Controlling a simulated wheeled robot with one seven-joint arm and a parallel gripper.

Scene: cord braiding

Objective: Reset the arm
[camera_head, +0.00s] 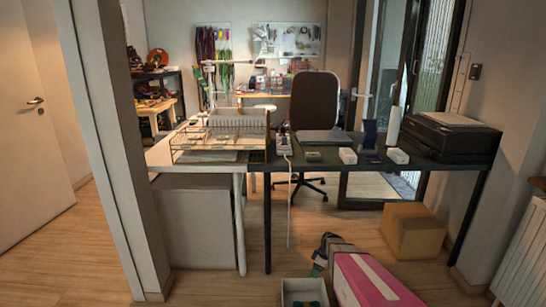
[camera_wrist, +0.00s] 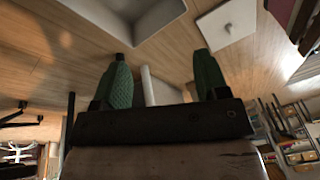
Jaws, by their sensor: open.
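My gripper (camera_head: 318,264) is low at the bottom middle of the head view, in front of the dark table and below its top. My arm reaches in from the bottom edge. In the wrist view, the two green ribbed fingers of my gripper (camera_wrist: 163,76) are spread wide apart. Nothing is held between them. A pale upright piece and a beige surface show beyond the gap, and I cannot tell what they are.
A dark table (camera_head: 340,150) carries a printer (camera_head: 450,138), small white boxes and a power strip (camera_head: 284,143). A wire rack (camera_head: 215,143) stands left. On the floor are an open white box (camera_head: 304,291) near my gripper and a cardboard box (camera_head: 412,232). An office chair (camera_head: 315,100) stands behind.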

